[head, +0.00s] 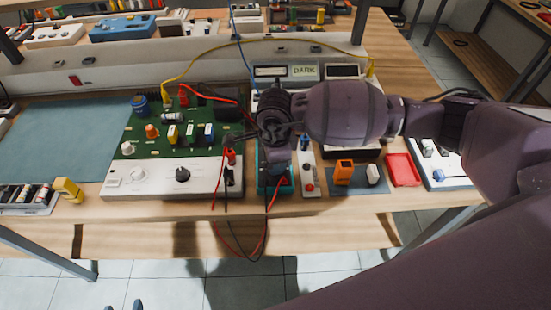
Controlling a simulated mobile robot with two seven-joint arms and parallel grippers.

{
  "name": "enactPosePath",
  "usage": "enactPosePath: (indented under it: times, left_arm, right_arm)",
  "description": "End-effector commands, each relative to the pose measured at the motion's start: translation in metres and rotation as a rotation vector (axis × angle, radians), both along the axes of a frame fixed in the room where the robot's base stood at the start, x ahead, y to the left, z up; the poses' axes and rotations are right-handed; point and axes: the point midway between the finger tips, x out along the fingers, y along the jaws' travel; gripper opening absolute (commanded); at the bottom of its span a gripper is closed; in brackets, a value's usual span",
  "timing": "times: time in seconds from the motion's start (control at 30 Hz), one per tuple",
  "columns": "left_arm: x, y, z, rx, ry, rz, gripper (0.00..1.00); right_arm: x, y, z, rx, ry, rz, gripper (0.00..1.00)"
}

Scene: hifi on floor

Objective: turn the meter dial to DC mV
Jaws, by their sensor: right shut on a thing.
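The meter (276,184) is a teal box standing near the front edge of the bench. My right gripper (262,143) comes in from the right and is over the meter's upper part. It is shut on what appears to be the meter dial, but hand and fingers hide the dial, its pointer and its markings, so I cannot read its setting. A red lead and a black lead hang in loops over the bench edge below the meter. My left gripper is not in view.
Left is a green circuit board (151,138) on a white panel with knobs. Close right are a white strip (308,172), an orange block (343,171) and a red tray (403,169). Displays (304,73), one reading DARK, stand behind. The blue-grey mat (68,140) is mostly clear.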

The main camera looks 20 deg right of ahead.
Motion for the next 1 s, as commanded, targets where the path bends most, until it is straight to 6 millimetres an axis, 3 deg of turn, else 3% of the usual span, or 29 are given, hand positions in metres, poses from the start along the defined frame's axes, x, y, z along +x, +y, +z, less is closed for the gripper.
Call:
enactPosePath:
  times: [0.5, 1.0]
  left_arm:
    - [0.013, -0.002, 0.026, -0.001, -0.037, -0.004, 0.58]
    - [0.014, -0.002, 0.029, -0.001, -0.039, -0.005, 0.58]
  right_arm:
    - [-0.001, 0.000, 0.001, -0.002, -0.002, -0.330, 0.04]
    - [-0.001, 0.000, 0.000, -0.001, 0.000, -0.389, 0.04]
